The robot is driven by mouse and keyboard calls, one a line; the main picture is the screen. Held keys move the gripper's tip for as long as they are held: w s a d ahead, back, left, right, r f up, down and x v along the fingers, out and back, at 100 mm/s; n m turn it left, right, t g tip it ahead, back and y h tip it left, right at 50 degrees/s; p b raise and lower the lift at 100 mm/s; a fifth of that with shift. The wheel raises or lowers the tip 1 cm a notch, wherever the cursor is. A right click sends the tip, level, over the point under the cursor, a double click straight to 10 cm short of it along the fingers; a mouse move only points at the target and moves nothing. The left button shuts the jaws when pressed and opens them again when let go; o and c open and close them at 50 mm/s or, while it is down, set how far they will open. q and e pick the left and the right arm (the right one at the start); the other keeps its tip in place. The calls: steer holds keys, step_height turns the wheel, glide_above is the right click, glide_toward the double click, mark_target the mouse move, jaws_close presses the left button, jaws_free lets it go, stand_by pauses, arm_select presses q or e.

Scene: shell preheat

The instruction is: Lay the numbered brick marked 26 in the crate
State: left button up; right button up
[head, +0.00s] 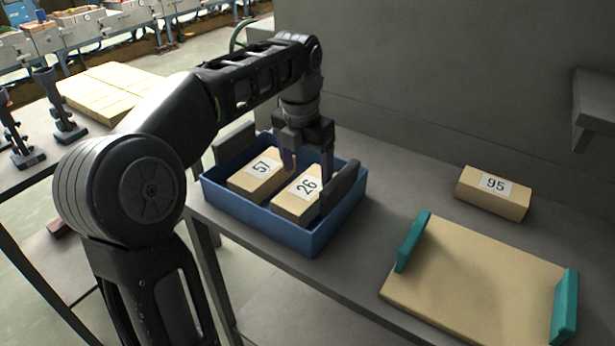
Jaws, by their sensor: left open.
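The tan brick marked 26 (293,206) lies in the blue crate (313,240), label up. It is beside the brick marked 57 (248,187), which is on its left in the crate. My left gripper (307,168) is over the crate, pointing down, with its fingers apart. One finger is at the far end of the gap between the two bricks and the other is at the far right side of brick 26. I cannot tell whether the fingers touch the brick. My right gripper is not in view.
A brick marked 95 (493,193) lies on the grey table at the right. A tan board (477,280) with teal end pieces (413,241) is in front of it. Dark plates stand at the crate's ends. A grey ledge (593,105) juts from the wall.

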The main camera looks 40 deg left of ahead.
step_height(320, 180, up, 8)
steer(key=p, duration=0.8)
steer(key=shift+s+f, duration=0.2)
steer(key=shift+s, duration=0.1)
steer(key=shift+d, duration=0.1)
